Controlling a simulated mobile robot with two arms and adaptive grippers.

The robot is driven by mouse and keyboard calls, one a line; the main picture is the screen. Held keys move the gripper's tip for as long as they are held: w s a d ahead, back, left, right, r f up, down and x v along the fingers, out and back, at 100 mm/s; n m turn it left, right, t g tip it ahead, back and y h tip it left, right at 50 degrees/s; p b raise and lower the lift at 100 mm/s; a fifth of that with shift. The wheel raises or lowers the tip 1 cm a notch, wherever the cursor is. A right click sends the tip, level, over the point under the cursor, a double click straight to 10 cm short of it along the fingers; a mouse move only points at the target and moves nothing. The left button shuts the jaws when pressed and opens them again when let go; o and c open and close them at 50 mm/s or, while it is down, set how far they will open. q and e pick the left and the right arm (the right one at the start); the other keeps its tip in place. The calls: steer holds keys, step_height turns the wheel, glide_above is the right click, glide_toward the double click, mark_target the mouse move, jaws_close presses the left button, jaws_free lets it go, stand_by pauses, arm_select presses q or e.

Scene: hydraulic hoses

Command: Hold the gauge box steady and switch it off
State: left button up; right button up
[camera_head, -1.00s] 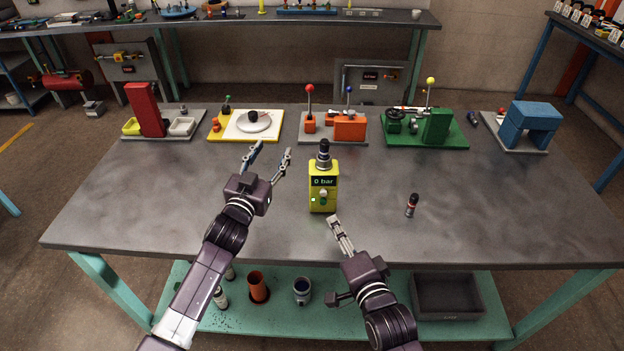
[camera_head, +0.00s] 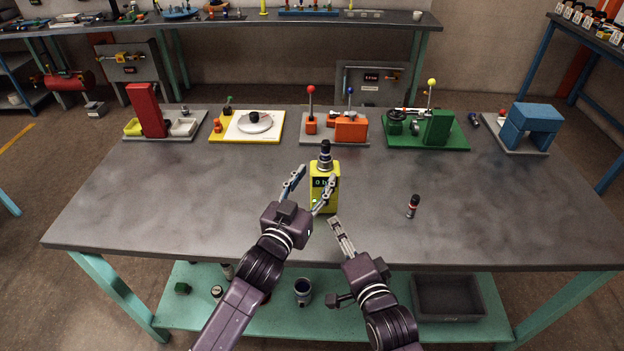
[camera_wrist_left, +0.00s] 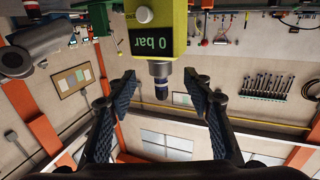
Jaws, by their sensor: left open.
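The yellow-green gauge box (camera_head: 325,172) stands upright near the front middle of the table, with a dark-tipped fitting on top. Its display reads "0 bar" in the left wrist view, where the box (camera_wrist_left: 168,14) appears upside down with a pale round knob (camera_wrist_left: 143,15). My left gripper (camera_head: 311,183) is open at the box's front left. One finger overlaps the box in the head view; contact cannot be told. In the wrist view the open fingers (camera_wrist_left: 160,97) flank the fitting's line, with the box beyond them. My right gripper (camera_head: 335,221) has its fingers together, low in front of the box.
A small dark and red cylinder (camera_head: 412,206) stands on the table right of the box. A row of fixtures, including an orange one (camera_head: 350,129) and a green one (camera_head: 437,128), lines the back. The table (camera_head: 150,205) is clear on the left.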

mark_target(322, 166)
arm_select(q)
steer(key=shift+x, duration=3.6)
steer(key=shift+c, duration=0.2)
jaws_close()
steer(key=shift+f, duration=0.1)
arm_select(e)
jaws_close()
